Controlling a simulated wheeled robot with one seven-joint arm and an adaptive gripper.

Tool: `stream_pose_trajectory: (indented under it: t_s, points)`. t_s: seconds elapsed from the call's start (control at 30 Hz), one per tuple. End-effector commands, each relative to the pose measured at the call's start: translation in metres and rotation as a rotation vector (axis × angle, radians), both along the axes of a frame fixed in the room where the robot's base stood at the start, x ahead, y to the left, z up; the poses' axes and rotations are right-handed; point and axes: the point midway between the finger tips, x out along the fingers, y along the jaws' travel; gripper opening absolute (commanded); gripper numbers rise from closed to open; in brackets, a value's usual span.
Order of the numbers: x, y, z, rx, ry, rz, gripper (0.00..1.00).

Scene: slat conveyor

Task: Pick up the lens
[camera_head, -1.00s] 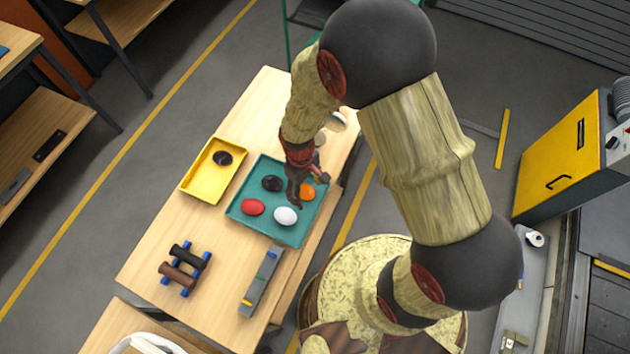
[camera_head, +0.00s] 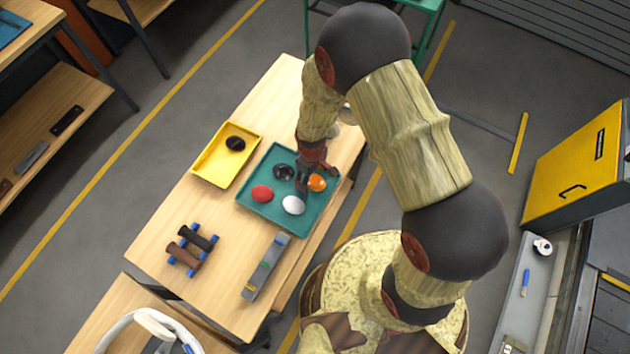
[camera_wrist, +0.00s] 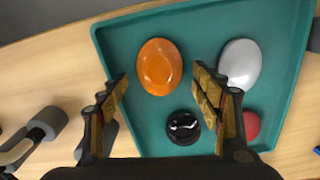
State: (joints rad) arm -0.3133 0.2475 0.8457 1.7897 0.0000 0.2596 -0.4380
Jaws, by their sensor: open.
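A glossy black round piece (camera_head: 284,172), which looks like the lens, lies in the teal tray (camera_head: 270,211). In the wrist view the black piece (camera_wrist: 183,127) lies low between my fingers, near the right one. An orange oval piece (camera_wrist: 159,66) is centred between the fingertips, and orange also shows in the head view (camera_head: 317,183). A white oval (camera_head: 293,205) and a red oval (camera_head: 262,194) share the tray. My gripper (camera_wrist: 160,75) is open and empty over the tray. The right finger hides part of the white oval in the wrist view.
A yellow tray (camera_head: 211,171) with a black disc (camera_head: 235,143) stands beside the teal tray. A rack with two dark cylinders (camera_head: 190,247) and a grey bar (camera_head: 265,266) lie nearer on the wooden table (camera_head: 178,214). Bare tabletop lies between them.

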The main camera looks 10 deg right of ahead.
Motion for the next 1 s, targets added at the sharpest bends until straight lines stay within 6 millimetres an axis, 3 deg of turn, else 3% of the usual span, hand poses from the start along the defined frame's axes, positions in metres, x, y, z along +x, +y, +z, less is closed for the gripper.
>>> stream_pose_trajectory:
  t_s: [0.2,1.0]
  points:
    - [0.0003,0.0001,-0.0001,0.001,-0.001,0.0,0.64]
    - [0.0003,0.0001,0.0002,0.001,-0.001,0.0,0.21]
